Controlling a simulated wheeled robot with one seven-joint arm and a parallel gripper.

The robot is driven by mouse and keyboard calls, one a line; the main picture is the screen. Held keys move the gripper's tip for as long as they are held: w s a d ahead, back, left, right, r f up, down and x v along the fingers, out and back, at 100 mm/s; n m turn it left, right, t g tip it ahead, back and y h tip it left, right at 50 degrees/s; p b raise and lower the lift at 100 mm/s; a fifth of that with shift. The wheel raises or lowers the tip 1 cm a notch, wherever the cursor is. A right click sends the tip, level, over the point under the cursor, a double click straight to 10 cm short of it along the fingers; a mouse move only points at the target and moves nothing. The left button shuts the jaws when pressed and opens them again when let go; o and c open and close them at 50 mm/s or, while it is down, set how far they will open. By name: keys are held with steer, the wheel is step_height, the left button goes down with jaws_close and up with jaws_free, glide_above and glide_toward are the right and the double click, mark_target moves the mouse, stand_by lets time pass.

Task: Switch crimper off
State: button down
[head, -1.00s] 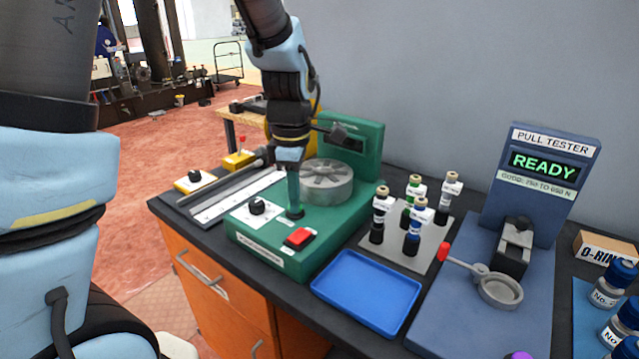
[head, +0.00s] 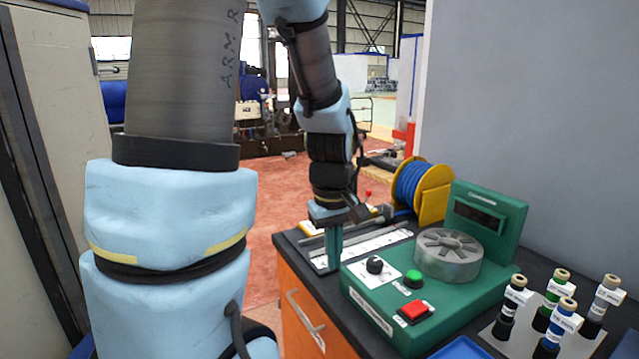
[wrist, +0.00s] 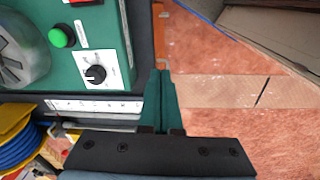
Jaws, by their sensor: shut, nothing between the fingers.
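The crimper is a green machine (head: 385,325) on the dark bench, with a round grey slotted head (head: 448,262). On its base are a black knob (head: 375,266) on a white plate, a green button (head: 414,280) and a red button (head: 414,312). The display (head: 479,217) on its upright back looks dark. My gripper (head: 334,264) is shut and empty, fingers pointing down, just left of the crimper's base in the head view. In the wrist view the closed teal fingers (wrist: 161,73) are apart from the crimper, with the knob (wrist: 96,74) and green button (wrist: 62,37) clear.
A blue reel in a yellow stand (head: 436,190) and a white ruled strip (head: 385,240) lie behind my gripper. Several small bottle-like fittings (head: 560,318) stand on a grey plate at right. A blue tray (head: 462,348) is at the front. Orange drawers (head: 300,310) are below.

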steer(key=s+a+m, duration=0.2)
steer(key=a+m, duration=0.3)
steer(key=a, duration=0.5)
steer(key=shift+m+t, duration=0.3)
steer(key=shift+t, duration=0.1)
steer(key=shift+d, duration=0.1)
